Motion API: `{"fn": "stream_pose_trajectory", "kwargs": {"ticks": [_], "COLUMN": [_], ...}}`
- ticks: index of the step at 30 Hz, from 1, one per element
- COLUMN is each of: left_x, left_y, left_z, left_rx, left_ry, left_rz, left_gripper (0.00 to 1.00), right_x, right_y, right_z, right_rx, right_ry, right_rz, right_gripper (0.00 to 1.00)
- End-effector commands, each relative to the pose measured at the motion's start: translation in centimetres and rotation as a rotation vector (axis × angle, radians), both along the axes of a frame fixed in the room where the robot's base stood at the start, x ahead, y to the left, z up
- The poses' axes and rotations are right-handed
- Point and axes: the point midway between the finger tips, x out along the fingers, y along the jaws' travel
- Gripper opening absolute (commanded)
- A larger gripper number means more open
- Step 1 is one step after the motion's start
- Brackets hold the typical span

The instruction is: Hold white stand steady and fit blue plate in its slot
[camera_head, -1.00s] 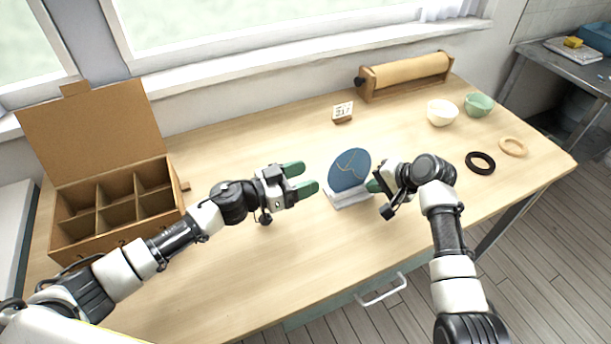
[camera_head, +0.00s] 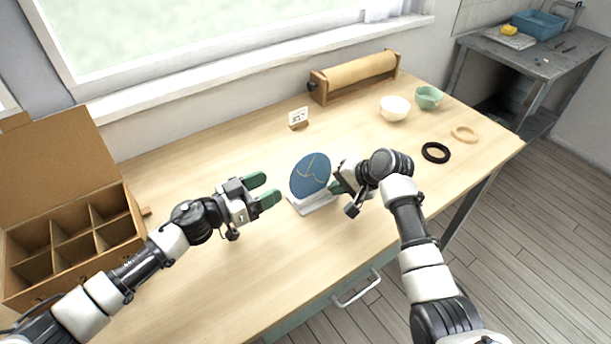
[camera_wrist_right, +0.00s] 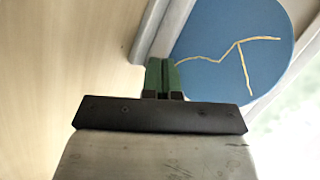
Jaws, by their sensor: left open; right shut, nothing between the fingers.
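The blue plate (camera_head: 310,174) with gold seams stands upright on the white stand (camera_head: 314,205) at the middle of the table. Its lower edge appears to be in the stand's slot. My left gripper (camera_head: 268,190) is open and empty, just left of the plate and apart from it. My right gripper (camera_head: 334,187) is shut with nothing in it, at the right side of the plate. In the right wrist view the closed green fingertips (camera_wrist_right: 163,68) are close to the stand (camera_wrist_right: 163,30) and the blue plate (camera_wrist_right: 235,45); whether they touch is unclear.
A partitioned cardboard box (camera_head: 70,240) stands at the left. A small number card (camera_head: 298,117), a paper roll holder (camera_head: 354,77), a cream bowl (camera_head: 394,108), a green bowl (camera_head: 428,97), a black ring (camera_head: 435,153) and a wooden ring (camera_head: 464,134) lie behind and right. The front table is clear.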

Motion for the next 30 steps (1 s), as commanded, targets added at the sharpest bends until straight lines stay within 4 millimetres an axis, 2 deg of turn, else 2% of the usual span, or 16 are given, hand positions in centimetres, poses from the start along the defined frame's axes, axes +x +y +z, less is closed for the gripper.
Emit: {"fn": "stream_pose_trajectory", "kwargs": {"ticks": [15, 30], "left_x": [0.0, 0.0], "left_y": [0.1, 0.1], "left_z": [-0.5, -0.5], "left_rx": [0.011, 0.011], "left_ry": [0.002, 0.002], "left_rz": [0.005, 0.005], "left_gripper": [0.61, 0.61], "right_x": [0.3, 0.2], "right_y": [0.0, -0.1], "right_z": [3.6, 4.3], "right_rx": [0.005, 0.005], "right_ry": [-0.013, -0.015], "right_rz": [-0.002, -0.003], "right_gripper": [0.0, 0.0]}}
